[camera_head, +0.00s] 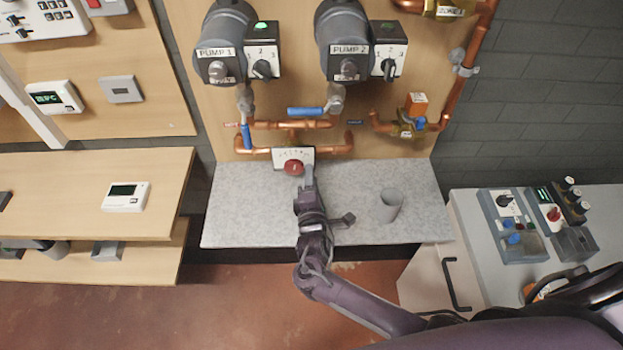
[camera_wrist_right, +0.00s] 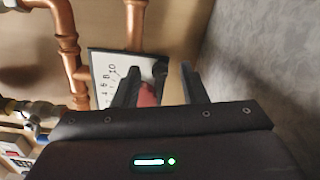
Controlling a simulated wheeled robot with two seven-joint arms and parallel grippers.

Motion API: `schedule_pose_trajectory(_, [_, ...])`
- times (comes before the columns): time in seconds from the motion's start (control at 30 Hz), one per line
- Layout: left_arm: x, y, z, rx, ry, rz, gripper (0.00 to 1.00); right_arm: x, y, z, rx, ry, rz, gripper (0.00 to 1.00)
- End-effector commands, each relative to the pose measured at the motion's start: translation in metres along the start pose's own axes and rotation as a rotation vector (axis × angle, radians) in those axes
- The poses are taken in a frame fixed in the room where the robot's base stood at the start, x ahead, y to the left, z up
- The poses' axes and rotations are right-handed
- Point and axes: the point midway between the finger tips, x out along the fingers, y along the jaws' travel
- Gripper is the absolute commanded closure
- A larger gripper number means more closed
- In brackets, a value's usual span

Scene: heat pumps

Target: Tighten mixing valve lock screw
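The mixing valve has a white scale plate (camera_head: 281,153) with a red knob (camera_head: 293,167), below the copper pipes under the two pumps. My right gripper (camera_head: 309,176) is just right of the red knob, over the back of the grey worktop. In the right wrist view, the plate (camera_wrist_right: 104,80) is tilted, and part of the red knob (camera_wrist_right: 148,96) shows beside the left finger. A small dark part (camera_wrist_right: 160,69) at the plate's edge lies between the fingertips; it may be the lock screw. The fingers are apart, and contact cannot be made out. My left gripper is not in view.
A grey cup (camera_head: 390,206) stands on the speckled worktop (camera_head: 240,215), right of my right arm. Copper pipes (camera_head: 290,125) and blue-handled valves (camera_head: 306,111) are close above the plate. A grey cabinet with controls (camera_head: 515,230) is at the right. The worktop's left side is clear.

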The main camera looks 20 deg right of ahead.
Motion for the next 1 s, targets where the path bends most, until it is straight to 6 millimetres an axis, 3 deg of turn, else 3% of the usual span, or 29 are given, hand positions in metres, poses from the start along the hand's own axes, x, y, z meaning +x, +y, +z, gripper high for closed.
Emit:
schedule_pose_trajectory(0.07, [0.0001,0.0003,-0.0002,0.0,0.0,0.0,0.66,-0.0003,-0.0002,-0.0001,0.0,0.0,0.0,0.61])
schedule_pose_trajectory(0.37, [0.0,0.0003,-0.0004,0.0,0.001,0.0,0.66,-0.0005,-0.0003,0.0,0.0,0.0,-0.001,1.0])
schedule_pose_trajectory(0.67, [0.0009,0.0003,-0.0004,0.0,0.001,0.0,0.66,-0.0009,-0.001,-0.0002,0.03,0.0,-0.002,1.0])
schedule_pose_trajectory(1.0, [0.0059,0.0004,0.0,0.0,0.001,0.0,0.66,-0.0007,-0.0022,-0.0001,0.23,-0.001,-0.002,1.0])
